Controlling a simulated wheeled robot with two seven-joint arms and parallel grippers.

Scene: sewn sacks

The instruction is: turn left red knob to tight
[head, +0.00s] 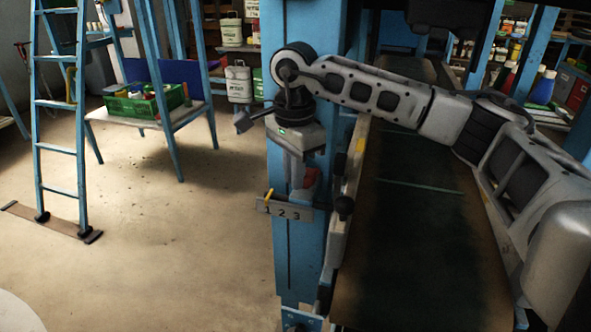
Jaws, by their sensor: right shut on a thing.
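The red knob (311,179) sits on the front of the blue upright post (296,262), beside a conveyor. My right gripper (300,183) points down at it and is shut on it. The fingers hide most of the knob, and only a red part shows at their right. Just below is a grey plate marked 1 2 3 (284,210), with a yellow pointer (268,196) at its left end near the 1. My left gripper is out of view.
A dark conveyor belt (420,250) runs right of the post, below my right arm. A black round knob (344,206) is on its side rail. A blue ladder (60,130) and a table with a green crate (140,103) stand at left. The floor between is clear.

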